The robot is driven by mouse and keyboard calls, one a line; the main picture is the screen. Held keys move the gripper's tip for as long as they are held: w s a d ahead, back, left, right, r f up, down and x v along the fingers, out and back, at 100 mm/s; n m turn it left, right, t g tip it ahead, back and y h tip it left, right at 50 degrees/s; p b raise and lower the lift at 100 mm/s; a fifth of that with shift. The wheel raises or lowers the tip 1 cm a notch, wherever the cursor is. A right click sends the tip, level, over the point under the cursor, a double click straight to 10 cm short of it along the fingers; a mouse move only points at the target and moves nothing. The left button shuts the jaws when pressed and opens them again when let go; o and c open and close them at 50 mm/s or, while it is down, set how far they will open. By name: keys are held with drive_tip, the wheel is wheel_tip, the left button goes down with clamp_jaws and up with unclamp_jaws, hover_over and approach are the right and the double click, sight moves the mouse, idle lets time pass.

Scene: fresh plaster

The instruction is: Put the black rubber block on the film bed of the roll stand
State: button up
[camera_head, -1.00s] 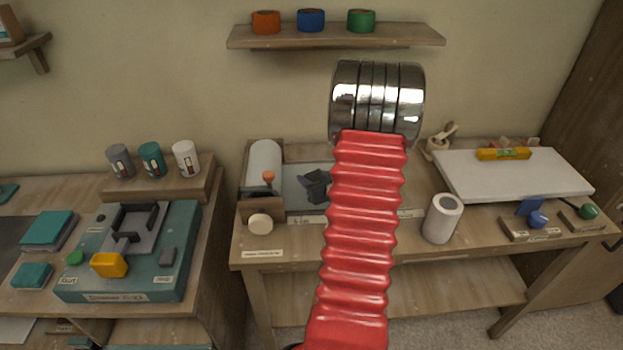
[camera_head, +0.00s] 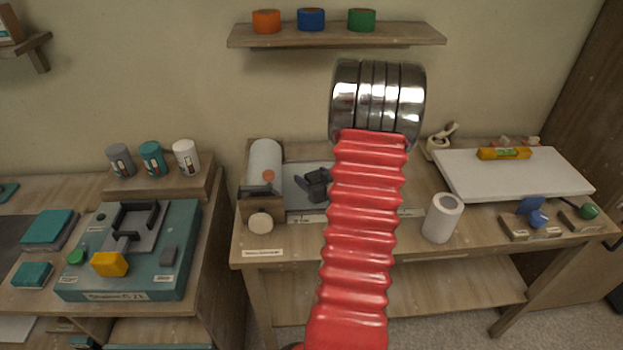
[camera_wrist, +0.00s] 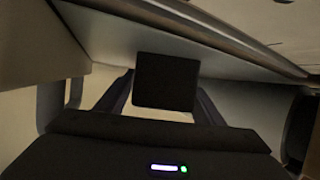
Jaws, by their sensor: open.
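The black rubber block (camera_wrist: 167,80) stands between the two fingers of my gripper (camera_wrist: 163,88) in the wrist view, with a gap visible at the sides. My gripper is open. In the head view, my red arm hides most of the gripper; a dark shape (camera_head: 318,184) shows left of the arm, over the film bed, and I cannot tell block from finger there. The roll stand (camera_head: 262,208) has a white roll (camera_head: 265,160) and an orange knob. Its grey film bed (camera_head: 297,196) extends to the right, partly behind my arm.
A white cylinder (camera_head: 442,218) stands right of my arm. A white board (camera_head: 510,175) carries a yellow level (camera_head: 504,153). A teal box (camera_head: 130,250) with a yellow knob is on the left bench. A shelf (camera_head: 335,36) with three coloured rolls hangs above.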

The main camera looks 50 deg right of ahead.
drive_tip(key=v, duration=1.2)
drive_tip(key=shift+s, duration=0.1)
idle(0.7)
